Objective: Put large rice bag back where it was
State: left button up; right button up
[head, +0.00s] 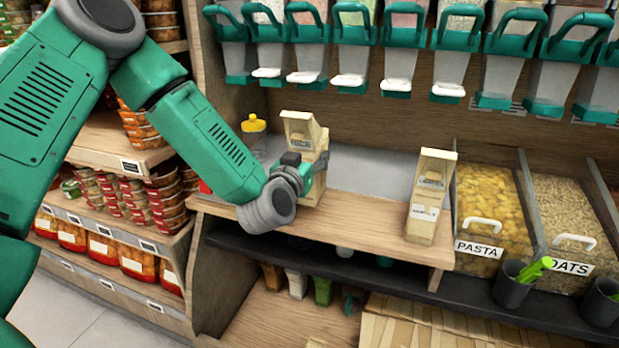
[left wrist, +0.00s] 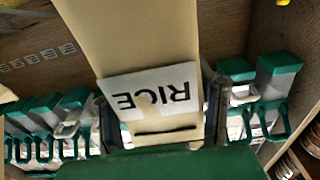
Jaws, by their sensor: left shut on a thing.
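A tan paper rice bag (head: 302,130) stands upright at the left part of the wooden counter, partly hidden by my left gripper (head: 306,172). The left gripper is shut on this bag from the left side. In the left wrist view the bag (left wrist: 135,40) fills the middle, with its white RICE label upside down between the two fingers (left wrist: 162,105). I cannot tell whether its base touches the counter. A second tan bag (head: 428,205) with a white label too small to read stands on the counter further right, apart from the gripper. My right gripper is not in view.
The wooden counter (head: 365,220) is clear between the two bags. A yellow-capped bottle (head: 254,128) stands behind my left forearm. Green-handled dispensers (head: 405,38) hang above. Bins of pasta (head: 488,195) and oats (head: 570,205) are at right; a dark shelf (head: 370,275) lies below.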

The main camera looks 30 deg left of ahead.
pick_arm(q)
notch_tip(320, 180, down, 4)
jog(key=shift+r+b, duration=0.15)
jog(key=shift+b, duration=0.5)
jog(key=shift+r, duration=0.1)
jog(key=o, duration=1.6)
jog(key=shift+c, duration=0.2)
